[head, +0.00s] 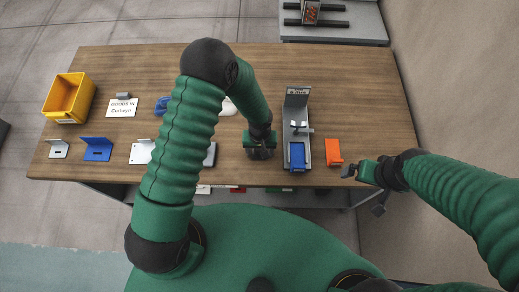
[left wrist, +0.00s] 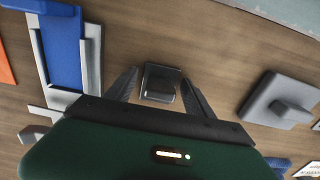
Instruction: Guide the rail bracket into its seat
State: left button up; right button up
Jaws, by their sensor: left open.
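My left gripper (head: 261,156) is low over the wooden table, just left of a grey upright fixture (head: 297,118). In the left wrist view its two fingers (left wrist: 163,90) stand apart with a small dark grey block (left wrist: 161,80) between them; I cannot tell whether they touch it. A blue piece (head: 297,155) sits at the near end of the fixture and also shows in the left wrist view (left wrist: 61,48). I cannot tell which part is the rail bracket. My right gripper (head: 364,188) is off the table's right front corner; its jaw gap is unclear.
An orange bracket (head: 333,152) lies right of the fixture. A grey plate with a raised tab (left wrist: 280,102) is on the other side of my left gripper. A blue bracket (head: 97,149), a white bracket (head: 142,152) and a yellow bin (head: 69,98) are at left. The table's back right is clear.

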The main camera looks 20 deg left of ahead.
pick_arm(q)
jog(key=shift+d, duration=0.1)
jog(key=shift+w, duration=0.1)
jog(key=c, duration=0.5)
jog(key=shift+a, duration=0.3)
jog(key=c, duration=0.8)
jog(key=shift+d, duration=0.15)
jog(key=shift+d+r+b, duration=0.1)
jog(key=shift+r+b, duration=0.2)
jog(key=shift+r, duration=0.35)
notch_tip(320, 180, up, 2)
jog(key=shift+r+b, duration=0.1)
jog(key=shift+b, duration=0.2)
jog(key=s+d+b, duration=0.1)
jog(key=s, duration=0.4)
jog(key=s+d+r+b, duration=0.1)
jog(key=s+d+b, duration=0.1)
jog(key=s, duration=0.3)
jog(key=s+d+b, duration=0.1)
jog(key=s, duration=0.4)
jog(key=shift+s+d+r+b, duration=0.15)
jog(key=shift+s+r+b, duration=0.1)
jog(key=shift+b, duration=0.1)
